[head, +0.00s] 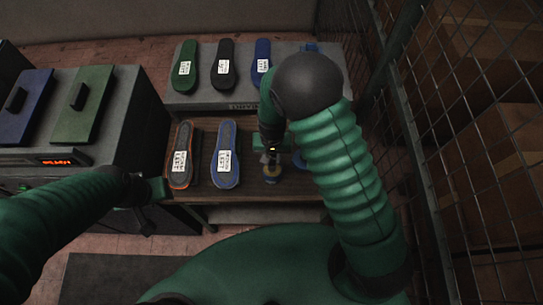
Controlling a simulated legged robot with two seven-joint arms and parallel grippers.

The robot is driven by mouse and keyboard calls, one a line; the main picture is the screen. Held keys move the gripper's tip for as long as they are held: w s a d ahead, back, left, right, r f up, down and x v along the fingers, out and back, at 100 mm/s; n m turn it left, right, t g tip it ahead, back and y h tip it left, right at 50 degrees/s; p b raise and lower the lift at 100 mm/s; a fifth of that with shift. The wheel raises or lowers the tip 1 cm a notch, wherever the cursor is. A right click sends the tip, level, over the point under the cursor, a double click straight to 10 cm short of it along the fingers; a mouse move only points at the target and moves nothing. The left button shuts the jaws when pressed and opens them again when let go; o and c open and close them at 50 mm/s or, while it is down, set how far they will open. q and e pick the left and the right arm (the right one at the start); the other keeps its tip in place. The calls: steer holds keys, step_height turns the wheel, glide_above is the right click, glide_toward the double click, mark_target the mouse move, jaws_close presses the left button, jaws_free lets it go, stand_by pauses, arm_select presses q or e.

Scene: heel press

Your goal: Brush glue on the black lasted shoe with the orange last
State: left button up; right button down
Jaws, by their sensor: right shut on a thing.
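The black lasted shoe with the orange last (181,178) lies at the left of the wooden bench, with an orange rim and a white label marked LEFT. My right gripper (271,148) points down over the bench, to the right of the lasted shoes. It is shut on a slim thing, probably the glue brush, largely hidden by the fingers. A small pot (272,176) with yellowish and blue parts stands directly below it; I cannot tell whether the brush is inside. My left gripper (152,191) is at the bench's left front corner; its jaw opening is unclear.
A blue lasted shoe (219,181) lies beside the black one. Another blue thing is partly hidden behind my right arm. Green (185,58), black (225,58) and blue (263,53) soles lie on the grey shelf behind. A grey machine (120,125) stands left; a wire fence (450,120) stands right.

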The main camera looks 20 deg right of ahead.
steer(key=shift+w+d+f, duration=0.1)
steer(key=shift+d+f, duration=0.05)
steer(key=shift+d, duration=0.05)
steer(key=shift+a+f, duration=0.15)
stand_by(0.3)
steer(key=shift+f+b, duration=0.15)
steer(key=shift+b, duration=0.2)
stand_by(0.8)
step_height(320, 180, up, 7)
steer(key=p, duration=0.6)
stand_by(0.4)
steer(key=shift+f, duration=0.1)
